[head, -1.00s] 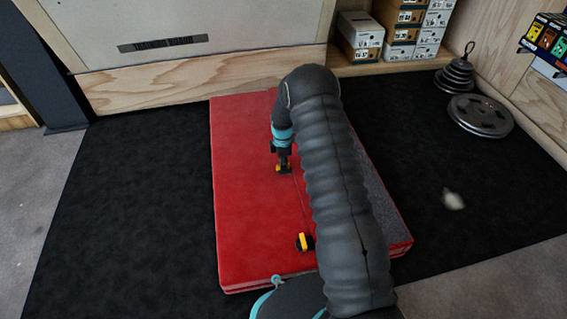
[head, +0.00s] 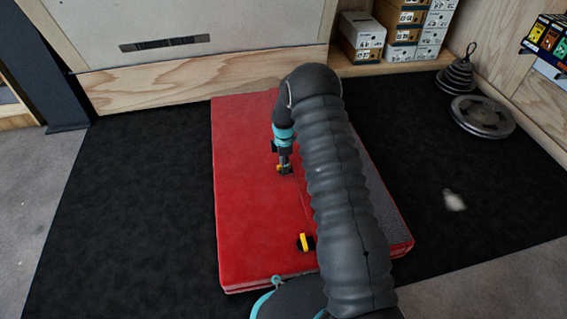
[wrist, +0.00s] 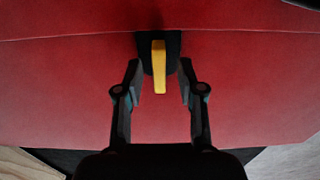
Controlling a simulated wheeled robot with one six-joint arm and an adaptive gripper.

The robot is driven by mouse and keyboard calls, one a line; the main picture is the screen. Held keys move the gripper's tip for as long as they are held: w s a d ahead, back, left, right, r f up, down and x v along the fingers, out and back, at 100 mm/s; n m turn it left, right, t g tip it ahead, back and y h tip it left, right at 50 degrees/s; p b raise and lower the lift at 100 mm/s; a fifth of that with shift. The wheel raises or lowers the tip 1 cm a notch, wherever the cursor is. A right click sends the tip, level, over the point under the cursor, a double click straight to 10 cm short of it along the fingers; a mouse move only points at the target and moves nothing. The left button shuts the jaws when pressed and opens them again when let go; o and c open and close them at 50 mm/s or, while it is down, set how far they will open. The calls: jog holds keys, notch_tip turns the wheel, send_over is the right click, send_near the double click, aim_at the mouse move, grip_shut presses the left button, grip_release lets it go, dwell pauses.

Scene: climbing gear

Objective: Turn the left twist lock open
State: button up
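Two twist locks with yellow handles on black bases sit on the red crash pad (head: 245,220). My gripper (head: 285,168) is at the far twist lock (head: 279,168) and partly covers it in the head view. In the wrist view this lock's yellow handle (wrist: 159,68) points lengthwise between the two fingers of my gripper (wrist: 160,84). The fingers are open, one on each side, with a visible gap to the handle. The near twist lock (head: 306,242) is free, close to my arm. I cannot tell which lock is called left.
A seam runs across the pad by the locks. Weight plates (head: 482,116) and a kettlebell-like stack (head: 457,74) stand on the dark mat (head: 140,200) at right. Shoe boxes (head: 361,35) stand at the back. The mat left of the pad is clear.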

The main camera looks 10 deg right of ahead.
notch_tip(320, 180, up, 12)
jog(key=shift+f, duration=0.15)
dwell(0.7)
jog(key=s+r+m+g, duration=0.1)
jog(key=s+m, duration=0.7)
jog(key=m, duration=0.1)
jog(key=s+r+m+t+p, duration=0.3)
jog(key=s+r+m+p, duration=0.1)
jog(key=s+r, duration=1.2)
jog(key=s+r+m+t+p, duration=0.3)
jog(key=s+r+m+p, duration=0.2)
jog(key=s+r, duration=1.1)
notch_tip(320, 180, up, 8)
jog(key=shift+s+f+t+p, duration=0.25)
jog(key=shift+t+p, duration=0.05)
jog(key=shift+p, duration=0.2)
